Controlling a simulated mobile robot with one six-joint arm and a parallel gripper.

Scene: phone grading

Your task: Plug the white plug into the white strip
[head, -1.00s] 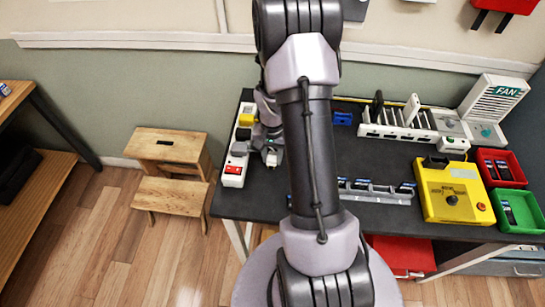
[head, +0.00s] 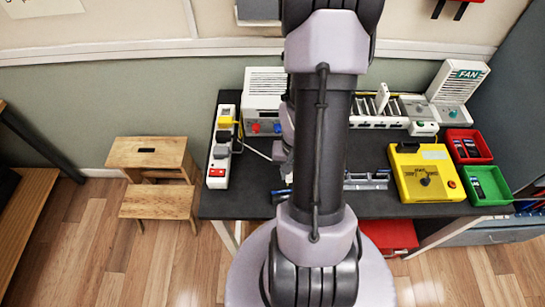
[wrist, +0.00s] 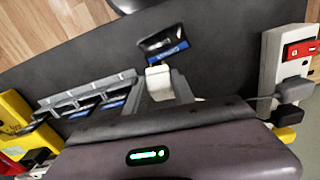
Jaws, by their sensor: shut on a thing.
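The white strip (head: 217,171) lies along the left end of the dark table, with a red switch at its near end. Yellow, black and grey plugs sit on it. It also shows at the right edge of the wrist view (wrist: 270,62). My gripper (wrist: 160,80) is shut on a small white block, which looks like the white plug (wrist: 158,71), above the table and well apart from the strip. The plug's prongs cannot be made out. In the head view my arm hides most of the gripper and the plug.
A phone (wrist: 164,43) lies on the table just beyond the held plug in the wrist view. A phone rack (wrist: 88,92) and a yellow box (head: 425,172) stand to one side. A white unit with knobs (head: 265,90) stands behind. A pale cord (head: 250,150) runs from the strip.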

